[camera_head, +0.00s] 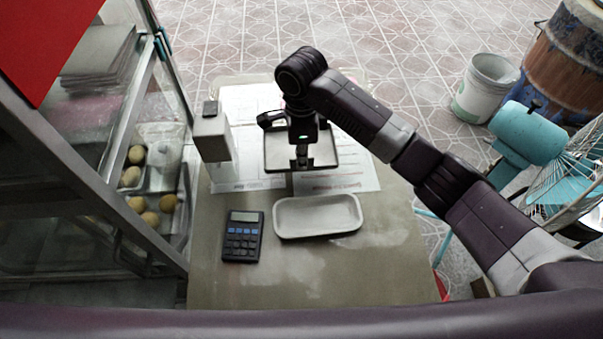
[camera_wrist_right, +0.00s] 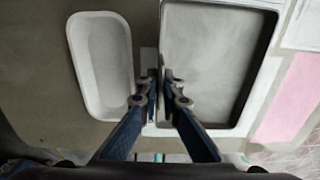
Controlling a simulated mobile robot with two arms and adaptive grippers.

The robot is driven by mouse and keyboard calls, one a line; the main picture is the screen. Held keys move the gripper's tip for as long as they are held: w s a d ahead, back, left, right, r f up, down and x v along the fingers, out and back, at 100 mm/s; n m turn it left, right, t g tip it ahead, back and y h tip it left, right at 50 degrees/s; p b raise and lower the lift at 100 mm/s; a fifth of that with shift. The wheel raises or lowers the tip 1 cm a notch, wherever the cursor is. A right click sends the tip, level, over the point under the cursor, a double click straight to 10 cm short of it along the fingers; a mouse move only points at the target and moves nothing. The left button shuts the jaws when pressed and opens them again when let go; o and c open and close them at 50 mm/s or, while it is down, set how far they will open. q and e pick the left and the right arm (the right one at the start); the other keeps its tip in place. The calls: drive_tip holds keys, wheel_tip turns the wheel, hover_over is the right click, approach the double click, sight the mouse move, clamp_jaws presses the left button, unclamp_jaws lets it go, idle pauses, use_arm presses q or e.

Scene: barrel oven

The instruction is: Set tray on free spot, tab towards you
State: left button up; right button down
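The tray (camera_head: 273,165) is flat and grey with a dark rim, over the papers at the middle of the table. In the right wrist view the tray (camera_wrist_right: 215,75) fills the area right of the fingers. A small grey tab (camera_wrist_right: 149,60) shows at its side, pointing to the near side in the head view. My right gripper (camera_head: 302,162) is at the tray's near rim, beside the tab. Its fingers (camera_wrist_right: 161,82) are close together, with the rim between them. I cannot tell whether the tray touches the table. My left gripper is not in view.
A white dish (camera_head: 318,217) lies close in front of the tray, with a calculator (camera_head: 243,237) to its left. A grey box (camera_head: 212,135) stands at left, beside a glass cabinet (camera_head: 160,110). The table's (camera_head: 310,285) near part is clear. A fan (camera_head: 560,170) stands at right.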

wheel_tip(320, 180, down, 6)
drive_tip(key=shift+f, duration=0.15)
idle(0.4)
drive_tip(key=c, duration=2.1)
unclamp_jaws()
drive_tip(key=shift+f, duration=0.1)
